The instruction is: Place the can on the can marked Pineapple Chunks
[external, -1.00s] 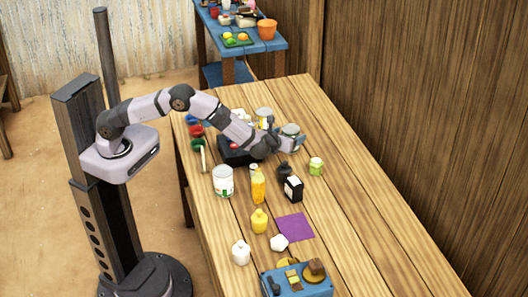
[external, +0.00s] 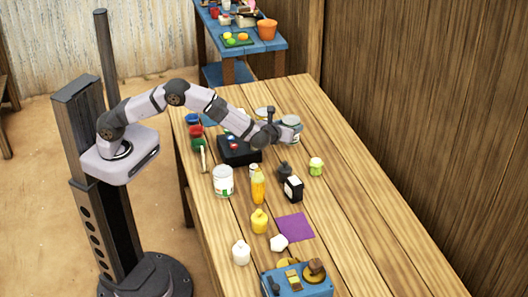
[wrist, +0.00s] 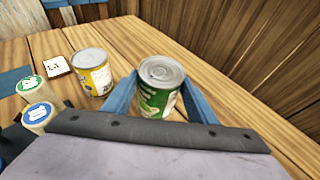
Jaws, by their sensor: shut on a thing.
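My gripper (wrist: 160,92) is shut on a green can (wrist: 162,76) with a bare metal lid. The can stands upright between the blue fingers. In the external view the held can (external: 291,126) is at the end of my arm, over the far part of the table. A can with a yellow and white label (wrist: 93,72) stands to the left of the held can in the wrist view, apart from it. In the external view the arm mostly hides it. Another can, white with a green label (external: 223,181), stands nearer the camera. I cannot read the labels.
A black box (external: 238,151) lies beneath my arm. Several bottles stand near the yellow bottle (external: 258,187). A purple square (external: 295,227) and a blue device (external: 298,281) are nearer. A white card (wrist: 57,66) lies by the yellow-labelled can. The table's right side is mostly clear.

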